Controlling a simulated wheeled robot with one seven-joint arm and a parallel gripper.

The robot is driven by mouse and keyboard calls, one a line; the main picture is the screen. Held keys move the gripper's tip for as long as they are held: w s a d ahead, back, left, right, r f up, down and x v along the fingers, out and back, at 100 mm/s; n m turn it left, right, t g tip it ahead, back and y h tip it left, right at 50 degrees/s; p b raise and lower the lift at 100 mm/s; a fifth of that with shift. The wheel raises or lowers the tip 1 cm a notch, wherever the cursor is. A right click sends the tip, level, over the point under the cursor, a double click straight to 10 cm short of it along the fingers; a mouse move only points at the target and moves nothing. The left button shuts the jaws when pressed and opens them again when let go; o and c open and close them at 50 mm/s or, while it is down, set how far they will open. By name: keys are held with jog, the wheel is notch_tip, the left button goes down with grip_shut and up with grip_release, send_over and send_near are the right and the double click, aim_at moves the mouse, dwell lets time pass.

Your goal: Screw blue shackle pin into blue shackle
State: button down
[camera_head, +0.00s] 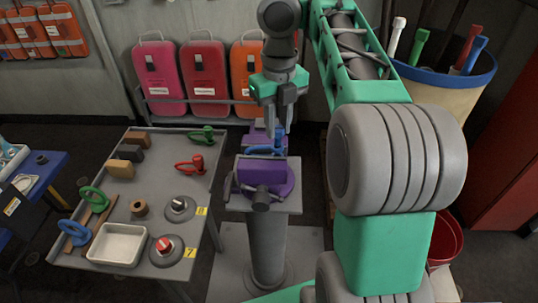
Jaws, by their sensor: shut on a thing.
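The blue shackle (256,150) sits at the purple vise (262,172), which is mounted on a grey pedestal in the middle of the view. My gripper (279,130) points down over the vise from above. Its fingers are shut on a small blue part, which looks like the blue shackle pin (280,143), right beside the shackle. The fingers hide part of the pin. I cannot tell whether the pin is in the shackle's hole or how far it is turned.
Left of the vise stands a grey table (165,208) with a green shackle (202,135), a red shackle (189,163), a white tray (118,244), two round knobs, blocks, and blue and green rings. A bin with coloured handles (446,84) stands at the right.

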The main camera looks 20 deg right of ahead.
jog(key=shift+f+b, duration=1.4)
jog(key=shift+f, duration=0.05)
dwell(1.3)
jog(key=m, duration=0.6)
jog(key=shift+m, duration=0.4)
jog(key=m, duration=0.3)
jog(key=m, duration=0.4)
jog(key=shift+b, duration=0.3)
jog(key=m, duration=0.5)
jog(key=shift+m, duration=0.4)
